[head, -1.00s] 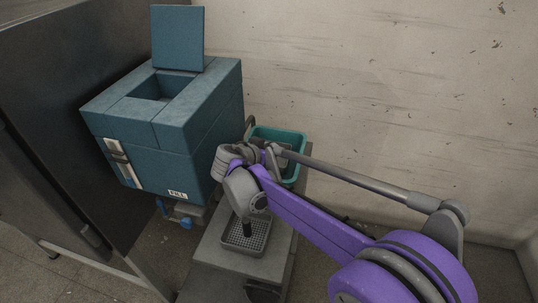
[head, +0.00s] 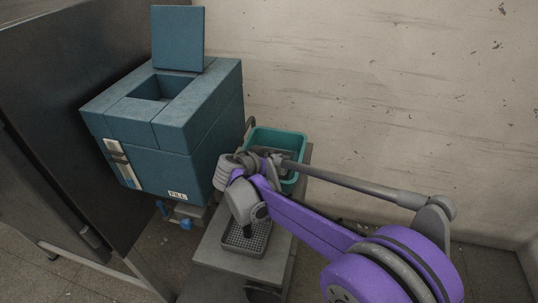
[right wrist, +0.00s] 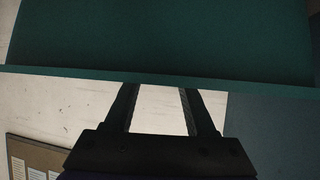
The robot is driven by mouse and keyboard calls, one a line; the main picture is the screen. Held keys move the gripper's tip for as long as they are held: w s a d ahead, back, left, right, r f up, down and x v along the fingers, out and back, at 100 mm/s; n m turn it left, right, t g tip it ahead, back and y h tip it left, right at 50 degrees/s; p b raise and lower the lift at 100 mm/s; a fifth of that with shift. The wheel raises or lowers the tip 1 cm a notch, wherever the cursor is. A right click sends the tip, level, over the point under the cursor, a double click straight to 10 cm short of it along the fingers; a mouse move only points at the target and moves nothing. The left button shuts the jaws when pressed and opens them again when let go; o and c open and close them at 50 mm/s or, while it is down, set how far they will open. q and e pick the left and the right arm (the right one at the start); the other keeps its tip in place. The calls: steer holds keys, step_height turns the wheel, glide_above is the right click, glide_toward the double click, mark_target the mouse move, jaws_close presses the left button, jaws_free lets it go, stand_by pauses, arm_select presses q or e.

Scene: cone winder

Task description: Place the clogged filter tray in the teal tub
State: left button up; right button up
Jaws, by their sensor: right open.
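The teal tub (head: 298,143) stands at the far end of the grey bench, behind my right arm, which hides part of its inside. A grey tray with a grid bottom (head: 255,243) lies on the bench below my right wrist; I cannot tell whether it is the clogged filter tray. My right gripper (right wrist: 158,90) is open in the right wrist view, with nothing visible between its fingers. A dark teal surface (right wrist: 160,40) fills the top of that view. The fingers are hard to make out in the head view. My left gripper is not in view.
A blue machine (head: 175,165) marked FILL, lid (head: 178,38) raised, stands left of the bench (head: 215,255). A dark panel (head: 75,100) stands at the far left. A bare wall (head: 400,90) lies behind. Open floor shows at the lower left.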

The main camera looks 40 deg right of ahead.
steer(key=shift+a+r, duration=0.1)
steer(key=shift+r, duration=0.1)
steer(key=v, duration=1.1)
steer(key=shift+s+a, duration=0.2)
steer(key=shift+a, duration=0.15)
